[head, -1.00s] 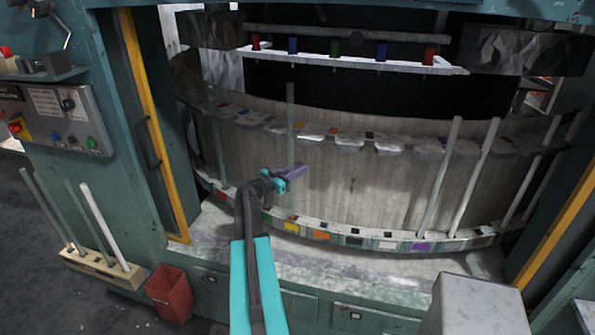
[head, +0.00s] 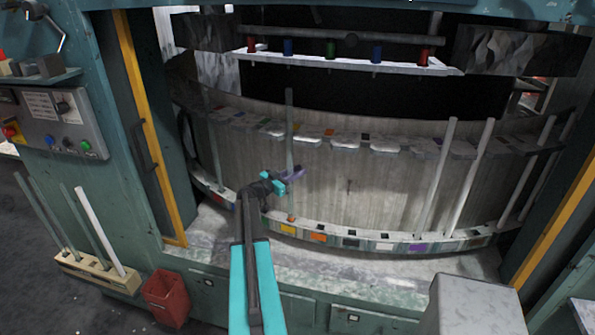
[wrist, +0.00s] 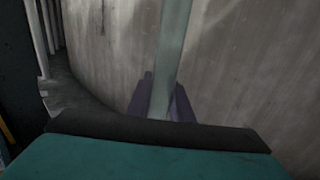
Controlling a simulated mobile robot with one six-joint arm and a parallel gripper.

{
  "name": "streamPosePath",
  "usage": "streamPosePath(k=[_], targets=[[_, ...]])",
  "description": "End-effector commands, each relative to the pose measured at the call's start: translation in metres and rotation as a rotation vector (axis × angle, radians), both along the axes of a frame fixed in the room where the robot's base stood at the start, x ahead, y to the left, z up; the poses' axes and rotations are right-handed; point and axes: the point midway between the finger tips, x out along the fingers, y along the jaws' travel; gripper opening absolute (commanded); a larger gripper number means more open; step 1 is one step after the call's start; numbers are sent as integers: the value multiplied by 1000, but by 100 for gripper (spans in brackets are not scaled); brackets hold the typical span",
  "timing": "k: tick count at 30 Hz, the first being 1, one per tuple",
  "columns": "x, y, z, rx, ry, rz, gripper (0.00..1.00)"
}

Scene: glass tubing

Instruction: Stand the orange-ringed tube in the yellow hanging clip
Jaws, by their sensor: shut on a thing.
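My gripper (head: 292,176) is shut on a grey glass tube (head: 289,120) and holds it about upright in front of the curved grey drum wall. An orange ring (head: 291,219) shows at the tube's foot, just above the yellow square (head: 288,230) on the lower rim. I cannot tell whether the foot touches the rim. In the wrist view the tube (wrist: 172,45) stands between the purple jaw pads (wrist: 160,103). The upper part of the tube passes in front of the upper clip row near a small yellow mark (head: 302,127); I cannot tell whether it is inside a clip.
Pale tubes (head: 436,175) stand at the right of the drum, with others further right. A wooden rack (head: 95,273) with several tubes and a red bin (head: 167,297) stand at the left. A grey box (head: 475,305) is at the front right.

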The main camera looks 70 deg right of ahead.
Motion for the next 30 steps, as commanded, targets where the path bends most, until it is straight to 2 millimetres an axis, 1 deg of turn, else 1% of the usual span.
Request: streamPosePath(k=[9, 30], targets=[[0, 0, -16, 0, 2, 0, 0], [0, 0, -46, 1, 2, -1, 0]])
